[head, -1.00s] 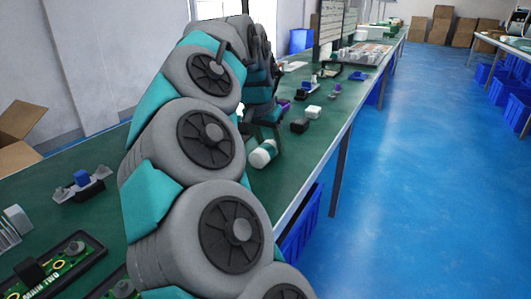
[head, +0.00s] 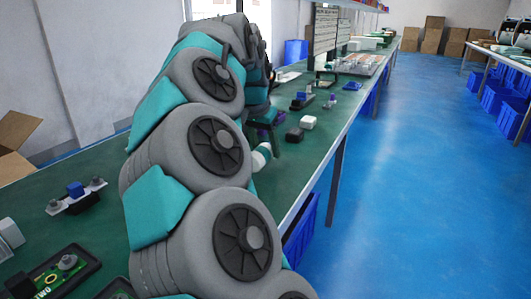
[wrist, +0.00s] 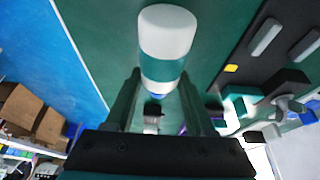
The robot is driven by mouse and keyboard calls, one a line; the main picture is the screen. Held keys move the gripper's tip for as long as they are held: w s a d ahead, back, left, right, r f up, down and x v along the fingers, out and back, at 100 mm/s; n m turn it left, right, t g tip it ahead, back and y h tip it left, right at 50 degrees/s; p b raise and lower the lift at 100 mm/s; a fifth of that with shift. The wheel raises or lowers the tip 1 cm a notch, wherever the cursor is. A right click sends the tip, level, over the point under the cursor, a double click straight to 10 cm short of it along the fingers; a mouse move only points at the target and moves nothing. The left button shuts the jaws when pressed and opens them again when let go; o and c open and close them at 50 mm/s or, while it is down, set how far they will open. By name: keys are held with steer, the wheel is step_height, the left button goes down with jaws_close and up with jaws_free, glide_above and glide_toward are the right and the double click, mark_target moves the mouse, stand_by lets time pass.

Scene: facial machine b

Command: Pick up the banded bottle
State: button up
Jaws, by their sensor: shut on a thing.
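The banded bottle (wrist: 168,33) is white with a teal band around its middle. In the wrist view it lies between the two fingertips of my gripper (wrist: 160,80), its white end pointing away from the palm. The jaws are closed on it. In the head view the bottle (head: 262,157) shows just right of my arm, tilted and partly hidden by the arm. My gripper (head: 262,128) is also partly hidden there, dark and reaching down to the bench. Whether the bottle is clear of the bench top cannot be told.
The green bench (head: 318,155) runs into the distance. A black block (head: 294,135) and a white block (head: 308,122) stand just beyond the bottle. A fixture with a blue block (head: 75,189) is on the left. Blue floor (head: 430,200) lies open to the right.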

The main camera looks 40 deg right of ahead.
steer(key=shift+r, duration=0.55)
steer(key=shift+s+r, duration=0.15)
steer(key=shift+r, duration=0.05)
steer(key=s+a+r+b, duration=0.1)
steer(key=s+a+b, duration=0.1)
steer(key=s, duration=1.3)
steer(key=shift+s+a+r, duration=0.25)
steer(key=shift+a, duration=0.25)
steer(key=shift+w+f, duration=0.1)
steer(key=shift+f, duration=0.05)
